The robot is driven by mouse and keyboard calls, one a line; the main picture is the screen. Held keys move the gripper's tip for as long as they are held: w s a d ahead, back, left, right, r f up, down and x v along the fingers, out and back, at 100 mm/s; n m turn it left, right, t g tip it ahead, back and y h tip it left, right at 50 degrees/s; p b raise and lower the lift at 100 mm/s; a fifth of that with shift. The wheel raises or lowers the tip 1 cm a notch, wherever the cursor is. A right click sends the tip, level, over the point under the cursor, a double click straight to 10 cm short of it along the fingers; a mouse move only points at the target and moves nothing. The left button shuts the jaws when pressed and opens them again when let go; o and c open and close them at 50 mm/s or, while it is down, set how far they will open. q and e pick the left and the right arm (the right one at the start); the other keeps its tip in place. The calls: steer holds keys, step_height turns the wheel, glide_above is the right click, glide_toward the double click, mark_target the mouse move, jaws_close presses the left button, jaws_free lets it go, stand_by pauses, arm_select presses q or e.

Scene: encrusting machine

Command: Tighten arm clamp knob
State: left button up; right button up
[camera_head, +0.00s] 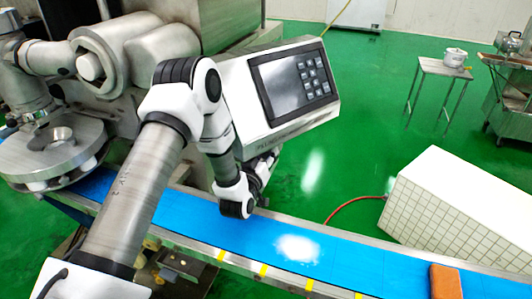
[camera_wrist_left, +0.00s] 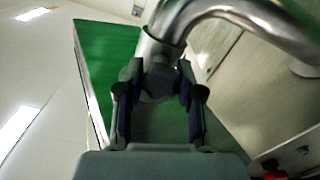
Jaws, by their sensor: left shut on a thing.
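In the left wrist view, a dark grey clamp knob (camera_wrist_left: 158,82) sits at the end of a curved shiny metal arm (camera_wrist_left: 228,12). My left gripper (camera_wrist_left: 157,75) has one finger on each side of the knob and is shut on it. In the head view, my left gripper (camera_head: 264,168) is below the control panel and above the blue belt, partly hidden by my own wrist. The knob cannot be made out there. My right gripper is not in view.
The control panel (camera_head: 292,85) with a screen and keys stands close beside my left wrist. A blue conveyor belt (camera_head: 345,258) with white powder (camera_head: 297,248) and an orange block (camera_head: 445,282) runs below. A white tiled box (camera_head: 465,205) stands at right; green floor lies open behind.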

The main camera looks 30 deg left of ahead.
arm_select(q)
steer(key=m+p, duration=0.1)
steer(key=m, duration=0.3)
steer(key=shift+r+m, duration=0.15)
steer(key=shift+m, duration=0.15)
steer(key=shift+m+p, duration=0.5)
steer(key=shift+m, duration=1.4)
steer(key=o, duration=1.2)
steer(key=shift+w, duration=0.1)
steer(key=shift+c, duration=0.2)
steer(key=shift+d+f, duration=0.1)
steer(key=shift+f, duration=0.1)
steer(key=v, duration=1.2)
